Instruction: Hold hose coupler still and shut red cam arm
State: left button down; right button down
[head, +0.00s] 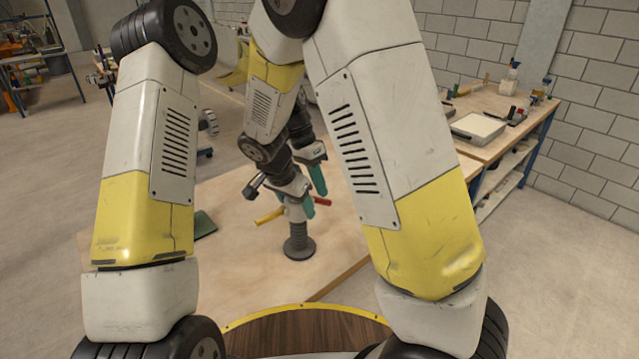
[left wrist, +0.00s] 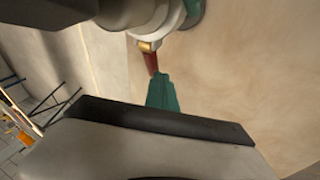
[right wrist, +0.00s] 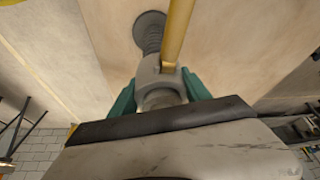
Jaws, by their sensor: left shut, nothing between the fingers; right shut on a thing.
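The grey hose coupler (head: 296,213) stands upright on its ribbed hose and round base on the table. Its yellow cam arm (head: 270,216) sticks out to the left, and its red cam arm (head: 323,202) sticks out to the right. My right gripper (right wrist: 158,92) is shut on the coupler body, a teal finger on either side. My left gripper (left wrist: 158,78) is shut and empty, its teal tips at the outer end of the red arm (left wrist: 151,63); I cannot tell whether they touch. In the head view, the left fingers (head: 320,182) are just above the red arm.
The wooden table (head: 245,275) is mostly clear around the coupler. A dark green flat piece (head: 204,224) lies at its left. A workbench (head: 495,130) with a tray and small items stands at the right. My forearms block much of the head view.

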pick_arm(q)
jog(key=shift+s+a+f+g+y, duration=0.1)
jog(key=shift+f+g+y, duration=0.15)
jog(key=shift+f, duration=0.4)
jog(key=shift+s+a+f+g+y, duration=0.15)
jog(key=shift+f+y, duration=0.2)
jog(key=shift+f, duration=0.25)
jog(key=shift+d+f, duration=0.1)
dwell(1.3)
jog(key=shift+v, duration=0.8)
jog(key=shift+s+d, duration=0.1)
jog(key=v, duration=1.2)
